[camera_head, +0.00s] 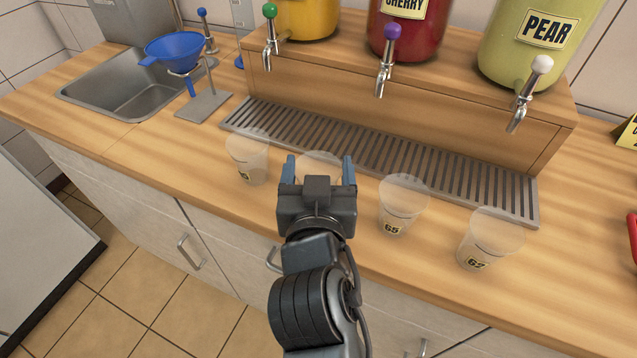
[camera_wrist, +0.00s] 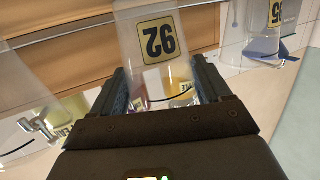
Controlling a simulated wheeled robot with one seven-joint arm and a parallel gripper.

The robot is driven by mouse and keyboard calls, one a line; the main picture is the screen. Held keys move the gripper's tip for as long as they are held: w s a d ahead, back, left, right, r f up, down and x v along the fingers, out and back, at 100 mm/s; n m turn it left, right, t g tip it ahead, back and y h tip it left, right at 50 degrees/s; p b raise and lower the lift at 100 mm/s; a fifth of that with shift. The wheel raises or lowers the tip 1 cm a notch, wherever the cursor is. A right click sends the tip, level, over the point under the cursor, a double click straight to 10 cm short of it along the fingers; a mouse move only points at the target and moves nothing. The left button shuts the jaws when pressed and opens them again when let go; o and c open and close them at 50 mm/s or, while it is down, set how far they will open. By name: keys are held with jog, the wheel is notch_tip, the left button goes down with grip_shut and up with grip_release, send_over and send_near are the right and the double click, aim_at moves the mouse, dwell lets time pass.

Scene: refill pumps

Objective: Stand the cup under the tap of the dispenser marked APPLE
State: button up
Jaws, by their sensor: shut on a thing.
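My gripper (camera_head: 320,172) is shut on a clear cup (camera_head: 320,157), which is mostly hidden behind it in the head view. In the wrist view the cup (camera_wrist: 150,25) stands between the fingers with a yellow label, upside down, that looks like 92. The head view shows the taps of three dispensers: a yellow one (camera_head: 306,18) with a green-knobbed tap (camera_head: 270,38), a red one marked CHERRY (camera_head: 405,35) with a purple-knobbed tap (camera_head: 385,65), and a green one marked PEAR (camera_head: 530,50) with a white-knobbed tap (camera_head: 525,95).
A slotted drip tray (camera_head: 380,160) runs below the taps. Other clear cups stand on the counter: one left of my gripper (camera_head: 247,155), two to its right (camera_head: 403,205) (camera_head: 490,238). A blue funnel on a stand (camera_head: 175,52) and a sink (camera_head: 125,85) are at left.

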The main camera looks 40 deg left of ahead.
jog(key=c, duration=0.4)
jog(key=shift+c, duration=0.2)
jog(key=shift+r, duration=0.15)
